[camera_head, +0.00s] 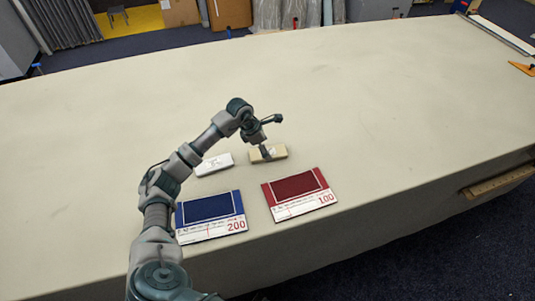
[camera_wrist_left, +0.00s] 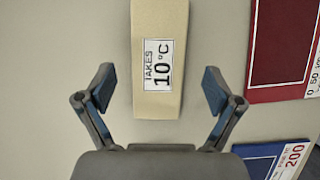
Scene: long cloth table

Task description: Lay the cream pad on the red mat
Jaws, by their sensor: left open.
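The cream pad (camera_head: 279,152) lies on the table behind the red mat, partly hidden by my left gripper (camera_head: 265,155) in the head view. In the left wrist view the pad (camera_wrist_left: 160,25) is a long block with a white label reading "TAKES 10 °C". My left gripper is open there (camera_wrist_left: 159,85), one finger on each side of the pad's near end, with gaps on both sides. The red mat (camera_head: 297,188) has a white strip marked 100 and is bare. Its corner shows at the right of the wrist view (camera_wrist_left: 280,50). My right gripper is out of view.
A blue mat (camera_head: 210,208) marked 200 lies left of the red mat, near the table's front edge. A white pad (camera_head: 214,164) lies behind it, left of the cream pad. The long cloth table (camera_head: 400,100) is clear behind and to the right.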

